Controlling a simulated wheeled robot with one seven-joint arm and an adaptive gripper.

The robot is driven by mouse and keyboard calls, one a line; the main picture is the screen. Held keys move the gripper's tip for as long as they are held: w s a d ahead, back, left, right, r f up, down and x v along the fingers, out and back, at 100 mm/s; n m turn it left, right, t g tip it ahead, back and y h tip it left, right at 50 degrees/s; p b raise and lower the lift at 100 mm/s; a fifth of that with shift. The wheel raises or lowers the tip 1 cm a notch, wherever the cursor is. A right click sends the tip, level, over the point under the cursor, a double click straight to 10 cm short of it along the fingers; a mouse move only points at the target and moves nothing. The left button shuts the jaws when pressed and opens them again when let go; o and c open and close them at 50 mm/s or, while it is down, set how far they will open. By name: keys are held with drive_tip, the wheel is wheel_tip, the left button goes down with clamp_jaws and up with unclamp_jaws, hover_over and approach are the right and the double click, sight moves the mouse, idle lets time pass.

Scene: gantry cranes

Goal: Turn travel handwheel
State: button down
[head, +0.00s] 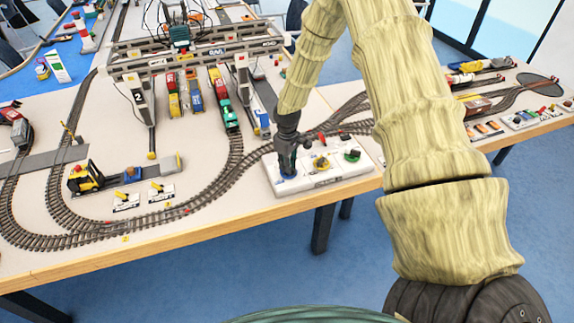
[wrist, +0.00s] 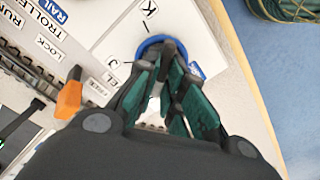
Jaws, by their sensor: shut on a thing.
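A white control panel (head: 318,179) lies at the front edge of the table. A blue handwheel (head: 288,177) is on its left part, mostly hidden by my gripper (head: 287,163). In the wrist view the blue rim of the handwheel (wrist: 150,43) shows beyond and between the fingers. My gripper (wrist: 166,95) points down onto the panel, its green-padded fingers shut on the blue handwheel. Labels with the letters J and K lie near the wheel. The lettering that names this wheel is not readable.
An orange lever (wrist: 69,99) stands close to the fingers. Curved track (head: 215,180) runs left of the panel, and a gantry crane (head: 190,50) spans coloured wagons behind.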

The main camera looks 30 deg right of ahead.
idle(0.4)
drive_tip(key=c, duration=1.5)
unclamp_jaws()
wheel_tip(320, 180, up, 12)
